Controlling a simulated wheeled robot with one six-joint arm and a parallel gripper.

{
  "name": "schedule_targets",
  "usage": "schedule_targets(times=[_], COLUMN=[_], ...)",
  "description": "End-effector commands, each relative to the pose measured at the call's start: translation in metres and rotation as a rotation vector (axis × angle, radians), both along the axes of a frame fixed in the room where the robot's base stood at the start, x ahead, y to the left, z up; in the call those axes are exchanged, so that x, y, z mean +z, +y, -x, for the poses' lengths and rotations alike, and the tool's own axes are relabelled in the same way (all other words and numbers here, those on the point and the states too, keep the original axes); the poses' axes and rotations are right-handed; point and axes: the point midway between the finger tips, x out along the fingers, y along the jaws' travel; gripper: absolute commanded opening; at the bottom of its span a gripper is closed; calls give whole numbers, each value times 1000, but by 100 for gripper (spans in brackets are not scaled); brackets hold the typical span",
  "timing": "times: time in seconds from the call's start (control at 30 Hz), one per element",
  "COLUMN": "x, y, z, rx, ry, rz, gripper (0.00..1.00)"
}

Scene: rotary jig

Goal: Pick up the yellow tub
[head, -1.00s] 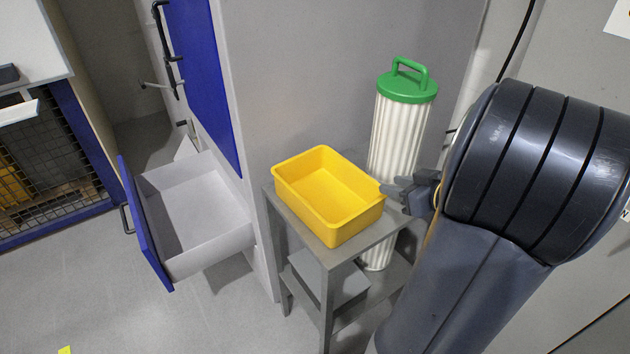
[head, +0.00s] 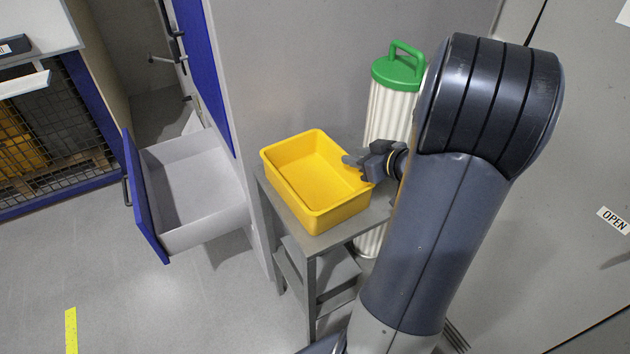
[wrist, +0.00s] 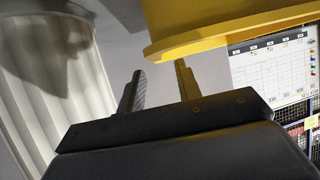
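The yellow tub (head: 318,205) is an open, empty box standing on a small grey stand (head: 378,215). My gripper (head: 350,168) is at the tub's right side, close to its rim, in the head view. In the wrist view the two fingers of my gripper (wrist: 160,80) are apart, with a gap between them. The tub's rim (wrist: 225,30) runs across the top of that view, above and beyond the right finger. I cannot tell whether a finger touches the rim.
A white ribbed cylinder with a green handled lid (head: 398,70) stands right behind the stand, close to my gripper. An open drawer (head: 195,185) with a blue front is at the left. A grey wall rises behind the tub. The floor in front is clear.

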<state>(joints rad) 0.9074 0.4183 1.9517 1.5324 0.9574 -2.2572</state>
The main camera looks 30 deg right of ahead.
Motion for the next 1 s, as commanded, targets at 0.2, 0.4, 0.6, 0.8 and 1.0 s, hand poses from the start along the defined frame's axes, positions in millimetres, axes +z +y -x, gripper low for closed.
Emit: schedule_targets(times=[0.2, 0.4, 0.6, 0.8, 1.0], x=[-11, -16, -16, -16, -16], y=[7, 9, 8, 8, 8], z=[-27, -37, -36, -36, -36], rx=[5, 1, 1, 1, 1], ry=[1, 1, 1, 1, 1], rz=[-2, 1, 1, 1, 1], gripper=[33, 33, 31, 15, 0])
